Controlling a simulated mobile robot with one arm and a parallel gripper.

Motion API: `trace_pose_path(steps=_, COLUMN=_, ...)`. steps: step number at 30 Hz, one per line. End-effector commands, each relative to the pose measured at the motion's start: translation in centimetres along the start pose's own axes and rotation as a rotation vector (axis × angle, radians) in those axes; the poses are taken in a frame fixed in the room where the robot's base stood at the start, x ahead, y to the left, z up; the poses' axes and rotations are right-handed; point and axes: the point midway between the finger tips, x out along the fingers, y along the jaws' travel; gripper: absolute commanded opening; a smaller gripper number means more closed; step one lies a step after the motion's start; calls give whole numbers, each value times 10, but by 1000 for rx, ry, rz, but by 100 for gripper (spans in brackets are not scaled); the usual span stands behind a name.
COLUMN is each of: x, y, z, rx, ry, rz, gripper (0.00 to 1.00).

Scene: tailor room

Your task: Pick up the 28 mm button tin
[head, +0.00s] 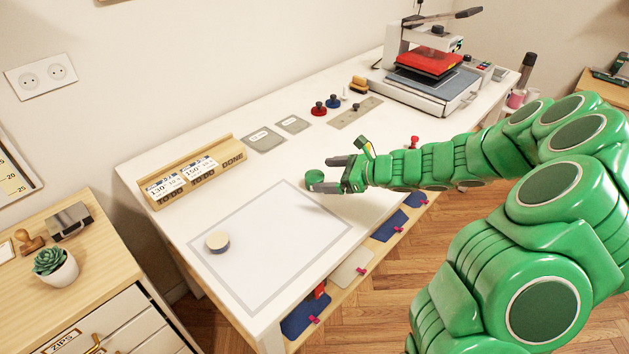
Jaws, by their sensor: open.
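A small round green tin (313,177) stands on the white table near the right edge of the marked rectangle. My gripper (322,175) reaches in from the right with its dark fingers open, one on the far side of the green tin and one on the near side. I cannot tell whether they touch it. No size marking is readable on either tin, so I cannot tell which is the 28 mm one.
A wooden card holder (196,174) and grey labelled pads (264,138) lie along the back of the white table (160,155). Red and blue knobbed tools (318,108) and a heat press (425,75) stand farther right. The rectangle's middle is clear.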

Motion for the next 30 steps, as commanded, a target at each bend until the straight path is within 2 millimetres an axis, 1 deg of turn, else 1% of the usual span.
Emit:
trace_pose_path(steps=1, x=0, y=-7, z=-12, rx=49, ry=0, rz=-22, gripper=89)
trace_pose_path(steps=3, x=0, y=-16, z=-24, rx=98, ry=0, rz=-49, gripper=89)
trace_pose_path(steps=6, x=-1, y=-24, z=-35, rx=145, ry=3, rz=-73, gripper=89)
trace_pose_path(steps=9, x=0, y=-27, z=-41, rx=167, ry=5, rz=-85, gripper=89)
trace_pose_path(steps=13, x=5, y=-28, z=-42, rx=170, ry=5, rz=-86, gripper=89)
trace_pose_path(steps=20, x=22, y=-29, z=-41, rx=169, ry=4, rz=-85, gripper=89)
trace_pose_path(steps=25, x=29, y=-30, z=-41, rx=169, ry=4, rz=-86, gripper=89)
trace_pose_path(steps=30, x=45, y=-30, z=-39, rx=166, ry=4, rz=-84, gripper=89)
